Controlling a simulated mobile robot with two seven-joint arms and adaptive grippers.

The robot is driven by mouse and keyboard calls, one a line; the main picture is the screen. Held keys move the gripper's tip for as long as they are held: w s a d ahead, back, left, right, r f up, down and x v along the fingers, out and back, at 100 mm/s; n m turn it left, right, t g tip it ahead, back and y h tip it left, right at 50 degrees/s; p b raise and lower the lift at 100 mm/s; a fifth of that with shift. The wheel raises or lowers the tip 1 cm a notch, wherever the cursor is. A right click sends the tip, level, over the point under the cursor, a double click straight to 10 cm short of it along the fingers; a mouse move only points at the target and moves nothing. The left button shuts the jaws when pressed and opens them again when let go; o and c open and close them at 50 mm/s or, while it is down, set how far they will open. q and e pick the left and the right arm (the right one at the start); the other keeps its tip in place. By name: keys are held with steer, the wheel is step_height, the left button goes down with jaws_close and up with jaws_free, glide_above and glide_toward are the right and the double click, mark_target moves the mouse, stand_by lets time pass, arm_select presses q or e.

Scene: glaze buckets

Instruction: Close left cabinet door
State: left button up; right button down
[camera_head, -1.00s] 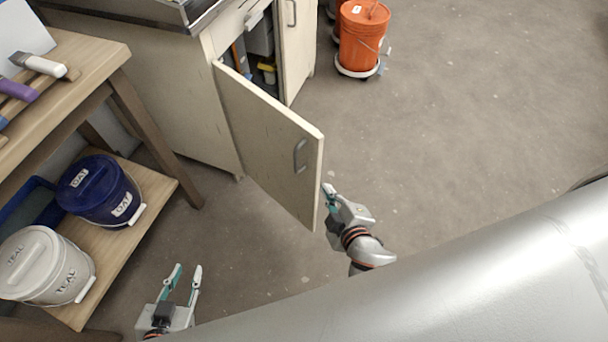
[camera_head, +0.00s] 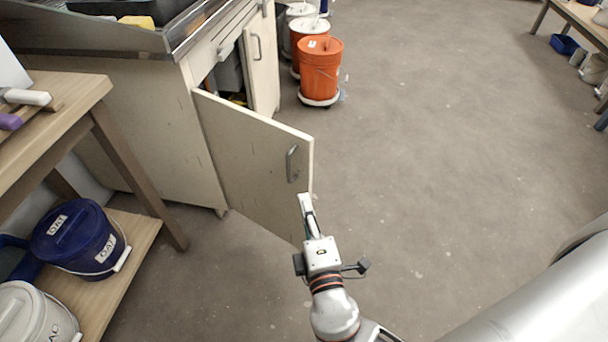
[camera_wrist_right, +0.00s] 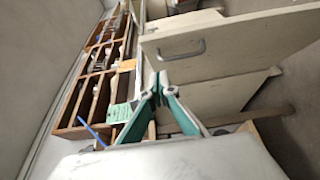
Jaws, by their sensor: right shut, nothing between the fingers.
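The left cabinet door (camera_head: 250,155) is cream with a grey handle (camera_head: 291,163) and stands swung open from the cabinet (camera_head: 150,125) under the sink. It also shows in the right wrist view (camera_wrist_right: 235,45). My right gripper (camera_head: 306,200) is at the door's free edge, near its lower outer corner. Its fingers (camera_wrist_right: 162,85) are shut with nothing between them. Whether they touch the door edge cannot be told. My left gripper is out of view.
The other cabinet door (camera_head: 263,65) is behind the opening. An orange bucket (camera_head: 320,70) stands beyond it. A wooden shelf unit (camera_head: 130,165) holds a blue bucket (camera_head: 80,238) and a white bucket (camera_head: 35,315) at left. The floor at right is clear.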

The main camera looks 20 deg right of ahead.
glide_toward(303, 150)
steer(key=w+a, duration=0.3)
steer(key=w+d, duration=0.2)
steer(key=d, duration=0.1)
steer(key=shift+w+d+f, duration=0.1)
steer(key=shift+w, duration=0.05)
steer(key=shift+w+d, duration=0.25)
steer(key=shift+d, duration=0.15)
